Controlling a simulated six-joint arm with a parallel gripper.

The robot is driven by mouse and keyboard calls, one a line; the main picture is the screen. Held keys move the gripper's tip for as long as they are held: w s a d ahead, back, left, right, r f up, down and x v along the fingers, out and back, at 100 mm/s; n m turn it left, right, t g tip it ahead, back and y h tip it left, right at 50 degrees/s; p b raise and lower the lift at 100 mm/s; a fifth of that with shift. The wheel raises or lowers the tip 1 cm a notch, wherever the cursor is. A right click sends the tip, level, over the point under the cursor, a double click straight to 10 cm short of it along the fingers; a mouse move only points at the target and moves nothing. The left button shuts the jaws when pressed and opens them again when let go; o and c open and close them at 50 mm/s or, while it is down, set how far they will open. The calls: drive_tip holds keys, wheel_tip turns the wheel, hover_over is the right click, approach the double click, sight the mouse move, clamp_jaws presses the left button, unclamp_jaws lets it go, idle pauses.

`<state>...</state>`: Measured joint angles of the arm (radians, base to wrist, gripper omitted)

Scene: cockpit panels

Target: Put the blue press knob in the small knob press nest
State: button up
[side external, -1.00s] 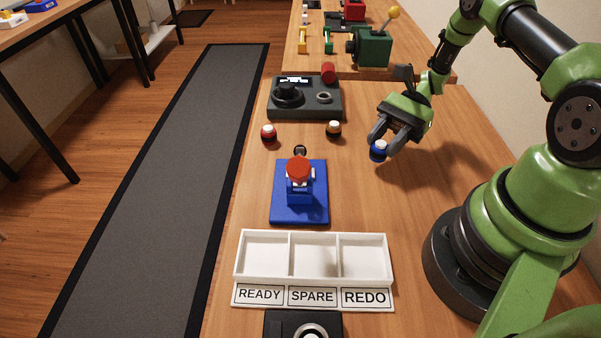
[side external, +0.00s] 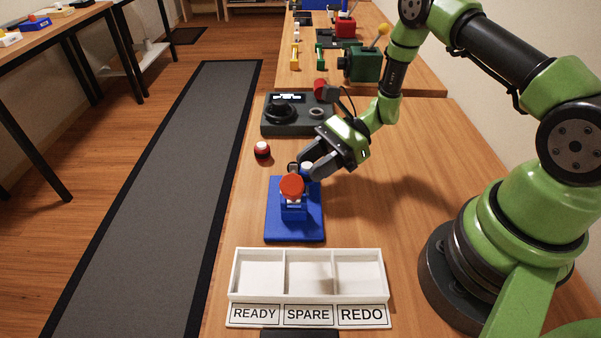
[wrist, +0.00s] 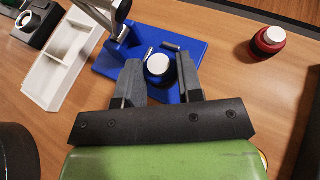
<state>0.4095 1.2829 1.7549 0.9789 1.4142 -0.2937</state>
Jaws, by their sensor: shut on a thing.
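The blue press knob, with a white top, is held between the fingers of my gripper (wrist: 161,85). In the wrist view the knob (wrist: 159,66) stands out over the near edge of the blue press base (wrist: 108,62). In the side view my gripper (side external: 306,170) is just behind the small press, whose red cap (side external: 291,186) sits above its blue base (side external: 294,232). The knob's white top (side external: 307,167) shows there, its body mostly hidden. The nest is hidden by the knob, fingers and press; I cannot tell whether the knob touches it.
A red knob with a white top (side external: 262,150) stands left of my gripper. A dark control box (side external: 290,126) is behind. A white three-compartment tray (side external: 233,272), labelled READY, SPARE and REDO, lies in front of the press. The table to the right is clear.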

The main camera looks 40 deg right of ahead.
sight(308, 167)
drive_tip(key=a, duration=0.3)
drive_tip(key=shift+w, duration=0.4)
drive_tip(key=shift+f, duration=0.55)
drive_tip(key=shift+d+f, duration=0.1)
drive_tip(key=shift+f, duration=0.1)
drive_tip(key=shift+f, duration=0.1)
